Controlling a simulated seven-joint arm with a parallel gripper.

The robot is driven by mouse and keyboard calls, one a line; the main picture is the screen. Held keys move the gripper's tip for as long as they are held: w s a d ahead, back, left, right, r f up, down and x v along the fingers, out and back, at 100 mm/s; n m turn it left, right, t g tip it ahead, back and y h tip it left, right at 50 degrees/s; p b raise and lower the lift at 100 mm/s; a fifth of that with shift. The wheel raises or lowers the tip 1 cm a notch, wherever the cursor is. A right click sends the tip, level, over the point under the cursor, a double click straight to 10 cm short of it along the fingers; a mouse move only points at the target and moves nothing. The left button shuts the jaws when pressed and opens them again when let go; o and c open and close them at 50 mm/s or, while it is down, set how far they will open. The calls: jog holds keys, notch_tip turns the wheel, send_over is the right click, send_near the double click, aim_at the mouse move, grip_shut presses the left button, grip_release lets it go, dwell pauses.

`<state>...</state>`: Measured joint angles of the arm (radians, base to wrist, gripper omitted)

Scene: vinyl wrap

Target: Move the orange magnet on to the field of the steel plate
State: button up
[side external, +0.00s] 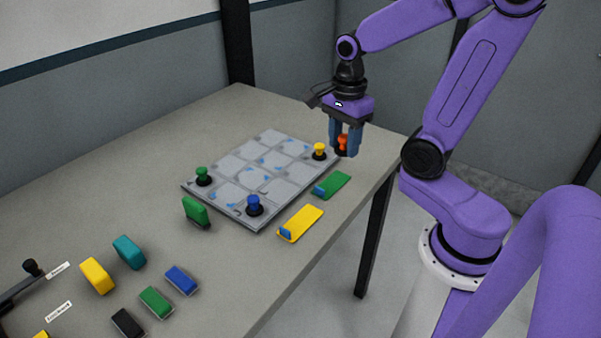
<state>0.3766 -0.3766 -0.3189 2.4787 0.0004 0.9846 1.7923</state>
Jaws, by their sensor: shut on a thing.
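The orange magnet (342,141) is between the fingers of my gripper (344,148), which is shut on it. They are at the right back corner of the steel plate (241,205); I cannot tell whether the magnet touches the plate or hangs just above it. The plate is grey, marked in a grid of lighter squares with small blue patches. A yellow magnet (319,151) stands on the plate just left of my gripper.
A green scraper-like piece (331,185) and a yellow one (300,223) lie right of the plate. A green block (195,211) stands close to its front left edge. Several coloured blocks, including a teal one (129,252), lie at the front left. The table's right edge is near my gripper.

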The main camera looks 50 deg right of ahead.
jog(key=w+d+f, duration=0.2)
jog(key=w+f, duration=0.2)
jog(key=w, duration=0.4)
send_over(300, 173)
jog(key=f, duration=0.5)
jog(key=shift+s+f, duration=0.2)
jog(key=shift+s, duration=0.1)
jog(key=shift+w+f, duration=0.15)
jog(key=shift+f, duration=0.05)
jog(key=shift+w+f, duration=0.15)
jog(key=shift+f, duration=1.5)
jog(key=shift+f, duration=0.2)
jog(key=o, duration=1.2)
jog(key=shift+c, duration=0.2)
jog(key=shift+r, duration=0.1)
